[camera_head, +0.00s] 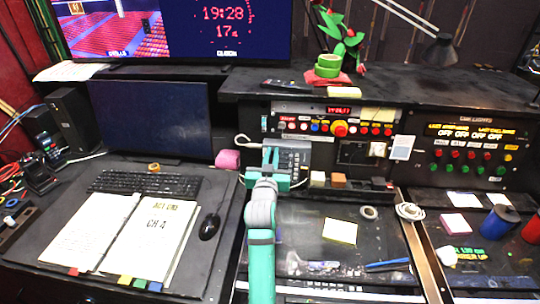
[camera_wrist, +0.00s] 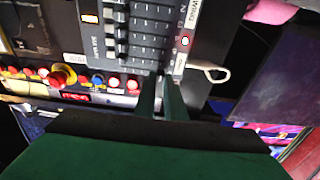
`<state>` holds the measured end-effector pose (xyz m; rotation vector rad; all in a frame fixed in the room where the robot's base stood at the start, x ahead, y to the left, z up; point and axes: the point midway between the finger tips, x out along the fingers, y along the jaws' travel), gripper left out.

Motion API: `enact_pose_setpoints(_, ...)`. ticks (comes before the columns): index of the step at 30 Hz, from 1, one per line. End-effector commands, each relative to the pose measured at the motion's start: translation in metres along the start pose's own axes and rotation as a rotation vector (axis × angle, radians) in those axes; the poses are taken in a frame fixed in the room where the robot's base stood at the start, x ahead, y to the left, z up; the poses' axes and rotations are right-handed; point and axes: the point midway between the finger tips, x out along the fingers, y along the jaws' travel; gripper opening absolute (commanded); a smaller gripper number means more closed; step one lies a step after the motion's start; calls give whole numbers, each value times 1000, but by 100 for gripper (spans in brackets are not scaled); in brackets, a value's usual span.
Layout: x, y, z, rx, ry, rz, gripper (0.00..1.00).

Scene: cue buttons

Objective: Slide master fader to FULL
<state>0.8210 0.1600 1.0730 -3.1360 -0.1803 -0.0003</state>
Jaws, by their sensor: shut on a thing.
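The fader panel (camera_head: 295,160) is a dark grey unit on the console, just right of my gripper (camera_head: 270,157) in the head view. In the wrist view the fader panel (camera_wrist: 135,40) fills the top middle, with several parallel slots and dark caps. My gripper's two green fingers (camera_wrist: 161,82) are close together at the panel's lower edge, by the slot nearest to me. They are shut on a small fader cap, which the fingers mostly hide. The cap's exact place along its slot cannot be told.
A row of red, blue and yellow buttons (camera_head: 325,127) runs right of the panel, with a large red knob (camera_head: 340,129). A white cable loop (camera_wrist: 212,73) lies beside the fingers. A pink roll (camera_head: 228,159) stands left. A monitor (camera_head: 150,119) and open binder (camera_head: 120,232) are further left.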

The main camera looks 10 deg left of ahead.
Motion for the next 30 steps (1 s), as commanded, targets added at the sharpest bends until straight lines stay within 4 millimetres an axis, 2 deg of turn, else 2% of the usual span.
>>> enact_pose_setpoints(1,-1,-5,0,0,-1,-8,0)
enact_pose_setpoints(2,-1,-5,0,0,-1,-8,15)
enact_pose_setpoints(3,-1,-5,0,0,-1,-8,24)
enact_pose_setpoints(4,-1,-4,0,0,-1,-8,30)
enact_pose_setpoints(13,-1,-3,0,0,0,-5,30)
enact_pose_setpoints(17,-10,-4,1,0,-1,-6,30)
enact_pose_setpoints(30,-87,-4,1,0,-1,-7,30)
